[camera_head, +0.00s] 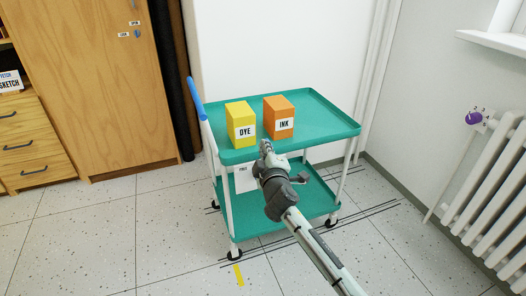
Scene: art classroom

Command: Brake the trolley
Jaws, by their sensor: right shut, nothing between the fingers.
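The trolley (338,129) has two green trays, pale posts and a blue push handle (196,98) at its left end. It stands upright on dark castors; the near-left castor (235,254) shows clearly. A yellow box marked DYE (240,112) and an orange box marked INK (278,107) stand on its top tray. My right gripper (265,147) is shut and empty, in front of the top tray's near edge in the picture. I cannot tell if it touches the tray. My right arm hides part of the lower tray (235,220). My left gripper is not in view.
Dark parallel lines (372,209) run on the floor around the trolley. A wooden cabinet (105,80) stands at left, a radiator (490,190) with a purple knob (473,118) at right. The near-left floor is clear.

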